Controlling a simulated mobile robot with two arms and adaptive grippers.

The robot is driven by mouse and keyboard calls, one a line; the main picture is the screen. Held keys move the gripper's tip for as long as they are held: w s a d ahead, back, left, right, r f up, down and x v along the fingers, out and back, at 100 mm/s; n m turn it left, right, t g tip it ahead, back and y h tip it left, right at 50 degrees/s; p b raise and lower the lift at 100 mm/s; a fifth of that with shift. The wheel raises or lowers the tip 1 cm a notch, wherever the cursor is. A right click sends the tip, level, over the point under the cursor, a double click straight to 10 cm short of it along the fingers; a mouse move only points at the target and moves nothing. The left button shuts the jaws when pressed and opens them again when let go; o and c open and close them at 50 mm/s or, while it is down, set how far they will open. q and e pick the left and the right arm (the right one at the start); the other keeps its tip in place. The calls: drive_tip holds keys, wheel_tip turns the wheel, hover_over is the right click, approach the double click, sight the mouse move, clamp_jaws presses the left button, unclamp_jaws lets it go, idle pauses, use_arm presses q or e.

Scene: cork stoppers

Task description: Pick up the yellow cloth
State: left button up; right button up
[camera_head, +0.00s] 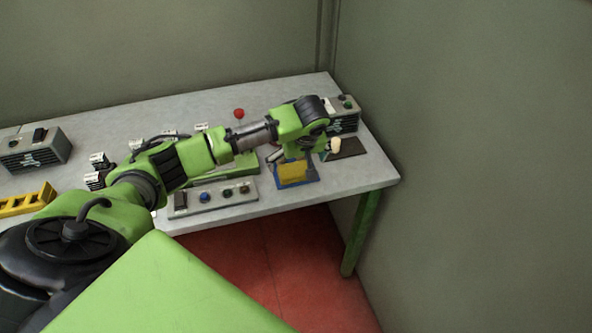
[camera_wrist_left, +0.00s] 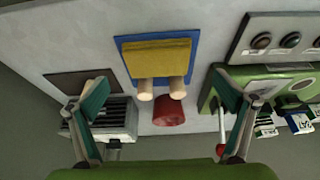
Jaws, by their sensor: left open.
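The yellow cloth (camera_head: 293,172) lies on a blue mat (camera_head: 312,180) near the front right of the table. In the left wrist view the cloth (camera_wrist_left: 157,58) is a flat yellow rectangle on the blue mat (camera_wrist_left: 121,41). Two pale cork-coloured cylinders (camera_wrist_left: 177,90) (camera_wrist_left: 145,92) show at its lower edge, with a red round thing (camera_wrist_left: 169,112) below them. My left gripper (camera_wrist_left: 160,100) is open and empty, its fingers spread wide to either side, above and apart from the cloth. In the head view my left arm partly hides this area. My right gripper is not in view.
A panel with knobs (camera_head: 216,196) lies left of the mat. A dark board (camera_head: 348,148) and a grey vented box (camera_head: 344,118) stand to the right. A red ball (camera_head: 239,113) is behind my arm. A wall closes off the right side.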

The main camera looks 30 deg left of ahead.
sight(296, 169)
use_arm(q)
drive_tip(key=p+x, duration=0.1)
drive_tip(key=x, duration=0.3)
drive_tip(key=shift+w+f, duration=0.1)
drive_tip(key=shift+w, duration=0.05)
drive_tip(key=shift+w+f, duration=0.1)
drive_tip(key=shift+f, duration=0.15)
drive_tip(key=shift+c, duration=0.4)
drive_tip(key=c, duration=1.1)
